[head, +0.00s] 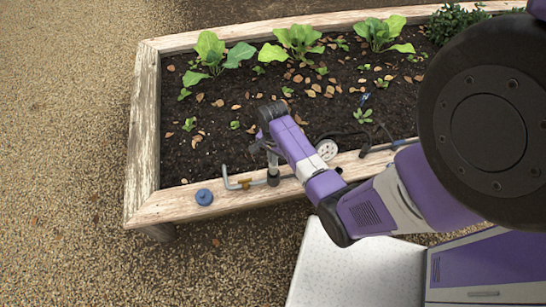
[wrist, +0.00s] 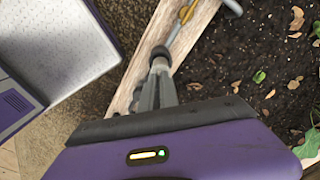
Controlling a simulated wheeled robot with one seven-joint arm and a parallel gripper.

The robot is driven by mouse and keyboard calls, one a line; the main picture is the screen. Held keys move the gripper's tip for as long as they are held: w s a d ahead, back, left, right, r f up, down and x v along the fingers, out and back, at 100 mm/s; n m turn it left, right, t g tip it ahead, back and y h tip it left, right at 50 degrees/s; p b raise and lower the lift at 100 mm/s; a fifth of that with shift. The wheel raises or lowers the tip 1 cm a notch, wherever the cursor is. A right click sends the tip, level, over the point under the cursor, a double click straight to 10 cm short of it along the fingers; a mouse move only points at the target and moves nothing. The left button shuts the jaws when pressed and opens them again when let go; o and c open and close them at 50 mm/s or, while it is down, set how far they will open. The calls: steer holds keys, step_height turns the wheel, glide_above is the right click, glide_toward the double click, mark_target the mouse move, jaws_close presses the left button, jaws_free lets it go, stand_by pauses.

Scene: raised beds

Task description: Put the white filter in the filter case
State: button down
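I cannot make out the white filter in either view. My gripper (head: 272,160) points down at the front plank of the raised bed. Its grey fingers (wrist: 158,72) are close together in the wrist view, right at a dark round fitting (wrist: 160,52). In the head view a dark upright cylinder (head: 273,179), possibly the filter case, stands on the plank directly below the fingers. A bent grey pipe (head: 228,178) with a brass part (head: 245,183) runs left from it. Whether the fingers hold anything is hidden.
A blue cap (head: 204,197) lies on the plank to the left. A pressure gauge (head: 327,149) with dark tubing is right of my gripper. Leafy plants (head: 212,55) grow in the soil behind. The plank's left end is clear.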

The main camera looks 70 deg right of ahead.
mark_target(273, 169)
steer(key=shift+f+b, duration=3.05)
steer(key=shift+f, duration=1.45)
steer(key=c, duration=1.1)
jaws_free()
steer(key=shift+o, duration=0.2)
steer(key=shift+r, duration=0.15)
steer(key=shift+r+p, duration=3.4)
steer(key=shift+p, duration=0.3)
